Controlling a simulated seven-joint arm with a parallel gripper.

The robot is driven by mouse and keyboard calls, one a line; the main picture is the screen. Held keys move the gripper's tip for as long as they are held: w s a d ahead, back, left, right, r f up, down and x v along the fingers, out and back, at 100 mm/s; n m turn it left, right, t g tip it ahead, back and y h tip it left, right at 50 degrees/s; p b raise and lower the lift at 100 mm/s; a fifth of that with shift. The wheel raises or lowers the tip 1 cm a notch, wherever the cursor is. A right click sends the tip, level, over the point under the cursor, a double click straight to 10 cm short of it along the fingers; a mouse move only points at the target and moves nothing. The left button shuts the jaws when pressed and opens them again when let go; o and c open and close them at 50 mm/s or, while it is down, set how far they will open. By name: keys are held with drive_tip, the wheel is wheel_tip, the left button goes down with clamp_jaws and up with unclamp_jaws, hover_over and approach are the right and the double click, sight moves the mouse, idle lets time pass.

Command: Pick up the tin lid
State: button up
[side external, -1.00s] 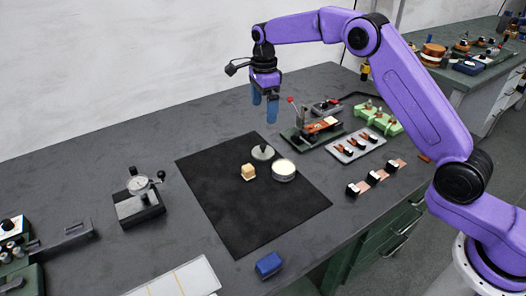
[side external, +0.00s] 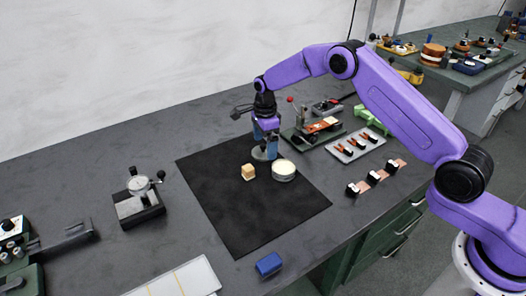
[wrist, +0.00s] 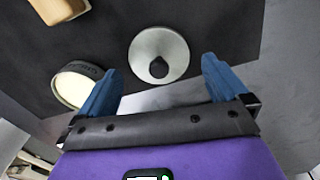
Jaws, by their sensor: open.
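The tin lid (wrist: 174,45) is a round grey disc with a dark knob in its middle. It lies on the black mat (side external: 215,205). In the side view the lid (side external: 259,154) is partly hidden behind my gripper's fingers. My gripper (side external: 266,150) points down with its blue fingers low over the lid. In the wrist view my gripper (wrist: 160,85) is open and empty, with the lid ahead of the gap between the fingertips. Whether the fingers touch the lid or mat, I cannot tell.
A round tin with a cream top (side external: 284,170) stands close right of the lid. A small tan block (side external: 248,172) is in front of it. A lever press (side external: 305,132) stands behind to the right. The front of the mat is clear; a blue block (side external: 269,264) lies beyond its edge.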

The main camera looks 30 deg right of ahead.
drive_tip(key=shift+f, duration=0.7)
drive_tip(key=c, duration=0.9)
drive_tip(key=shift+c, duration=0.2)
drive_tip(key=shift+r, duration=0.1)
drive_tip(key=shift+r, duration=0.55)
drive_tip(key=s+d+r, duration=0.2)
drive_tip(key=s+r, duration=1)
drive_tip(key=s, duration=0.1)
drive_tip(key=shift+w+a+f, duration=0.35)
drive_tip(key=shift+f, duration=1.25)
drive_tip(key=shift+w+a+f, duration=0.3)
drive_tip(key=shift+f, duration=1.35)
drive_tip(key=shift+w+a+f, duration=0.35)
drive_tip(key=shift+f, duration=1.25)
